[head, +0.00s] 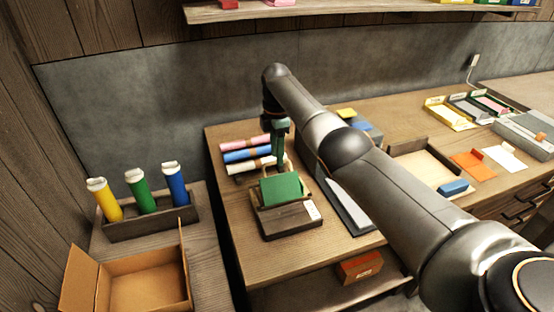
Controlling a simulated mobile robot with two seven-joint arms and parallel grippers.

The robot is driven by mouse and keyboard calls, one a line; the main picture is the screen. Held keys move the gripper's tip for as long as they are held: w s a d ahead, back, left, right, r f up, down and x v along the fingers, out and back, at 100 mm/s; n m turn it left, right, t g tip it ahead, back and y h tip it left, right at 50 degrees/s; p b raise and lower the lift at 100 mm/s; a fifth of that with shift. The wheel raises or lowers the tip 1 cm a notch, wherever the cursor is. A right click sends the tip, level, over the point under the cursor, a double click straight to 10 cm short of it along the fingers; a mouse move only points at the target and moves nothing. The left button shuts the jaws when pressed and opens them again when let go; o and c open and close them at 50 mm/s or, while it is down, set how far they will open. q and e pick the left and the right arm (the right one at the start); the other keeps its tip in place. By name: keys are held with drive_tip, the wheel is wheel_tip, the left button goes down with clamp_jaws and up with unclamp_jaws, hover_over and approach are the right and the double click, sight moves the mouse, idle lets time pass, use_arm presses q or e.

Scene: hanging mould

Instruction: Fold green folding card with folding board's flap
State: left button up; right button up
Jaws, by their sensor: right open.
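The green folding card (281,190) lies on the small wooden folding board (290,222) near the left end of the workbench. The card's face is tilted up toward me, and I cannot tell how far it is folded. A light loop-like part, perhaps the flap's handle, shows just behind the card. My right gripper (278,163) points down at the card's far edge, close behind the board. It is open. Its fingertips are partly hidden, and I cannot tell whether they touch the flap. My left gripper is not in view.
Rolled pink, blue and cream sheets (247,154) lie left of my right gripper. A grey tray (345,206) is right of the board. A cardboard box (146,290) and a rack of coloured tubes (152,222) stand on the left table. My right arm crosses over the bench.

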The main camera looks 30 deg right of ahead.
wheel_tip(320, 180, up, 9)
drive_tip(key=shift+w, duration=0.15)
drive_tip(key=shift+d, duration=0.1)
idle(1.0)
